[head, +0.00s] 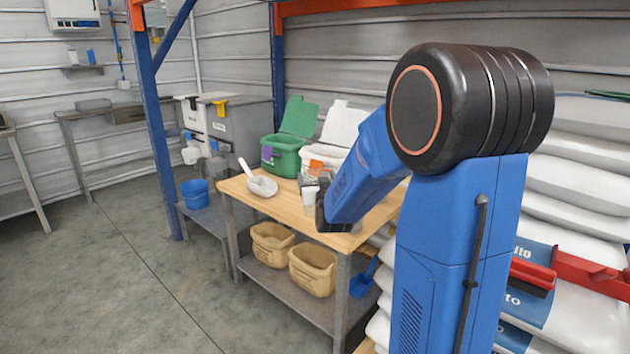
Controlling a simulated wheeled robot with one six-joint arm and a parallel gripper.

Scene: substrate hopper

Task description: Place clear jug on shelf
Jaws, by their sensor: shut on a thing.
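My gripper (313,186) is over the wooden bench top, mostly hidden behind my own blue arm. Its dark jaws are shut on a small pale, see-through vessel, which I take as the clear jug (309,197). The jug looks upright; its handle and base are hard to make out, and I cannot tell whether it touches the bench. A small wall shelf (84,68) at the far left back holds a white container and a blue one. A grey lower shelf (300,299) is under the bench.
A white scoop (260,182) lies on the bench top (240,193). A green bin (287,147) and a white bin (325,155) stand at its back. Tan tubs (313,272) sit below. A blue post (160,130) and blue bucket (195,194) stand left. The left floor is clear.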

